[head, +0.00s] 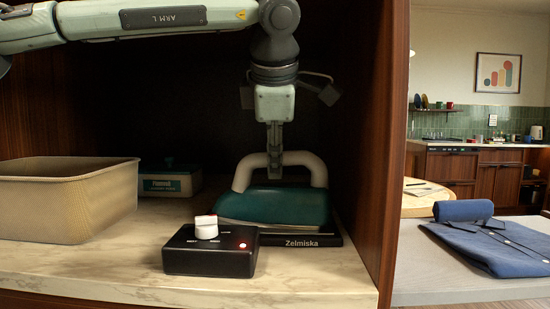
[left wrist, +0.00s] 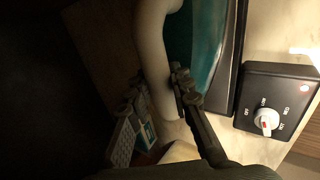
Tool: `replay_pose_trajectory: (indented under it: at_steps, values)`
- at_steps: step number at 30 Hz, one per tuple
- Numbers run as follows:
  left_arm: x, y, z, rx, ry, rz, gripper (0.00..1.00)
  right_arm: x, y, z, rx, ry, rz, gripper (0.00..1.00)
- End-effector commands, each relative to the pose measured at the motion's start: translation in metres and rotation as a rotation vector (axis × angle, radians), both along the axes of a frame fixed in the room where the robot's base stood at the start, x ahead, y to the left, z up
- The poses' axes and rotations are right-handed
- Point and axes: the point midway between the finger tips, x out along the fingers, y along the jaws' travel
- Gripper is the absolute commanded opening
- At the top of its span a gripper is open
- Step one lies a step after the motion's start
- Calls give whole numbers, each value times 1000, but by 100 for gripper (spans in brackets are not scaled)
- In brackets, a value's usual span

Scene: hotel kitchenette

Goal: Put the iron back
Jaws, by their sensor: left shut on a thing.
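The iron (head: 272,205) has a teal body and a thick white handle, and it is inside the wooden cabinet. My left gripper (head: 274,165) reaches down from above and is shut on the handle. The iron is over a black base (head: 318,240) lettered "Zelmiska"; I cannot tell whether it rests fully on it. In the left wrist view my left gripper (left wrist: 160,98) has its fingers on either side of the white handle (left wrist: 152,50), with the teal body (left wrist: 206,40) beside it. My right gripper is not in view.
A black control box (head: 210,254) with a white knob and a lit red light stands in front of the base. A beige bin (head: 68,203) is at the left, a teal-and-white box (head: 170,183) behind. The cabinet wall (head: 378,130) is close at right. A folded blue cloth (head: 490,243) lies outside.

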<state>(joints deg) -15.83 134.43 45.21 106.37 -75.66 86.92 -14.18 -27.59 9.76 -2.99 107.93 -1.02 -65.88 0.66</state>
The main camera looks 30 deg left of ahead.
Motion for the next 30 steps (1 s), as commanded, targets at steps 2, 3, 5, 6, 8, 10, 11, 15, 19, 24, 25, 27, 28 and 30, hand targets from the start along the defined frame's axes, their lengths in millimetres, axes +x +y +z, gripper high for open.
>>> replay_pose_trajectory:
  at_steps: [2,3,5,6,8,10,11,15,19,24,25,27,28,30]
  values:
    - [0,0,0,0,0,-1,27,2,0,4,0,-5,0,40]
    - [0,0,0,0,0,-1,32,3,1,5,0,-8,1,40]
    - [0,0,0,0,0,-1,39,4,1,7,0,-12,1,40]
    - [0,0,0,0,0,-1,41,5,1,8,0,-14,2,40]
    - [0,0,-1,0,0,-1,41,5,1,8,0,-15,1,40]
    - [0,0,-1,0,0,-1,41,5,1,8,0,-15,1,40]
    - [0,0,0,0,0,-1,41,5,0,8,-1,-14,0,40]
    - [0,0,1,0,1,-1,41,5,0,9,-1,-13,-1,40]
    - [-4,-3,10,2,-2,-1,41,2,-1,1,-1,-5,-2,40]
    - [-26,-18,26,5,-2,-5,41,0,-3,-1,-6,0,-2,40]
    - [-32,-22,25,5,-2,-4,41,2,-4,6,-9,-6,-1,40]
    - [-47,-32,26,4,-3,-5,41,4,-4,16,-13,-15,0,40]
    - [-53,-36,26,4,-2,-5,41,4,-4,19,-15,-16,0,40]
    - [-67,-45,25,5,-1,-4,41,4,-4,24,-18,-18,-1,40]
